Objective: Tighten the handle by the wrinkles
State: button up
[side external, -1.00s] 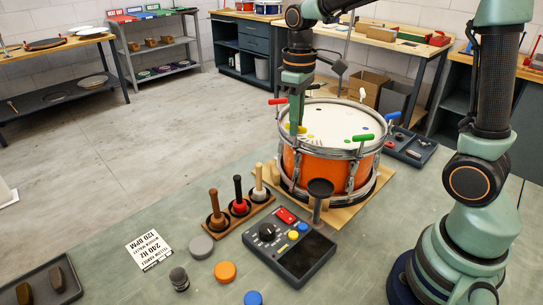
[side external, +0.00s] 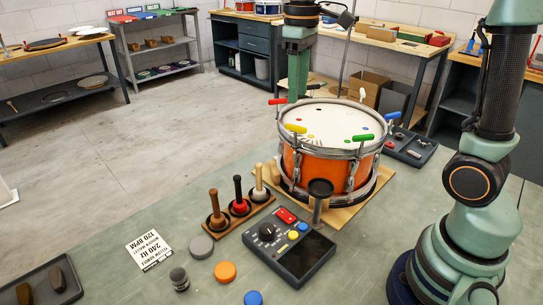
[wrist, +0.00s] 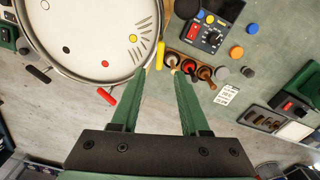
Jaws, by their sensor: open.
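The snare drum (side external: 318,160) has an orange shell and a white head with coloured dots. In the wrist view, dark wrinkle lines (wrist: 145,26) fan out on the head around a yellow dot (wrist: 133,38), beside the yellow handle (wrist: 160,55). That handle (side external: 296,128) also shows on the near left rim in the side view. A red handle (wrist: 106,96) and a black handle (wrist: 38,74) sit farther round the rim. My gripper (wrist: 160,74) is open and empty, with the yellow handle just beyond its fingertips in the wrist view. In the side view it hangs above the drum's left side.
Green (side external: 363,138) and blue (side external: 392,116) handles stick out at the drum's right. A rack with several mallets (side external: 239,206), a control box (side external: 290,247) and loose pucks (side external: 225,271) stand in front. A tool tray (side external: 408,147) lies to the right.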

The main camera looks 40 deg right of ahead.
jog(key=shift+r, duration=2)
jog(key=s+a+f+m+t, duration=0.1)
jog(key=s+f+m+t, duration=0.2)
jog(key=s, duration=0.7)
notch_tip(320, 180, down, 4)
jog(key=t, duration=0.2)
jog(key=shift+a+f+t, duration=0.25)
jog(key=shift+a+t, duration=0.05)
jog(key=shift+a, duration=0.1)
jog(key=shift+r, duration=0.1)
notch_tip(320, 180, up, 7)
jog(key=n+g, duration=0.3)
jog(key=g, duration=0.3)
send_over(296, 126)
notch_tip(296, 126, down, 12)
